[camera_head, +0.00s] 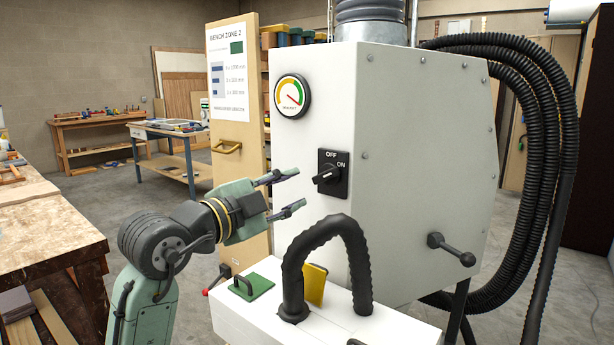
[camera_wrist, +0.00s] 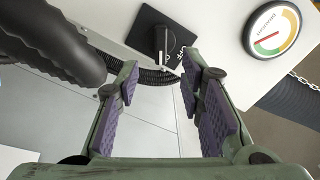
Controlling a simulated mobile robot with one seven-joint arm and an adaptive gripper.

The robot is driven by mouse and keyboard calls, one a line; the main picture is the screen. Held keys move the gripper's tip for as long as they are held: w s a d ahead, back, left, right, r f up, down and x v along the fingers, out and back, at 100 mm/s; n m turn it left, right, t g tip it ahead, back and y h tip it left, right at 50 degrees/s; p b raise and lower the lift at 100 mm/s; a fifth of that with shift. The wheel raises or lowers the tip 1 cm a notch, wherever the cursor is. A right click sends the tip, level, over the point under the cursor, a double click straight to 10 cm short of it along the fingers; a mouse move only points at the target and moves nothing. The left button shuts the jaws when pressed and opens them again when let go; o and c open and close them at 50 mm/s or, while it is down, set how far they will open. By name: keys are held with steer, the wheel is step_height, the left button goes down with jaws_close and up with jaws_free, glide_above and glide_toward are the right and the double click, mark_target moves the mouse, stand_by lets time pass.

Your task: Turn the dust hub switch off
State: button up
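In the wrist view the switch (camera_wrist: 162,40) shows beyond and between the spread purple-padded fingers (camera_wrist: 160,78). Part of its lettering is hidden there by a finger.
A round gauge (camera_head: 291,95) is above and left of the switch. A thick black hose (camera_head: 325,235) arches up from the white ledge below. A dark lever (camera_head: 452,248) sticks out at lower right. A workbench (camera_head: 45,235) stands at left.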

mark_target(321, 178)
steer(key=p+x, duration=0.2)
steer(key=x, duration=0.7)
steer(key=shift+p, duration=0.35)
steer(key=shift+c, duration=0.2)
jaws_close()
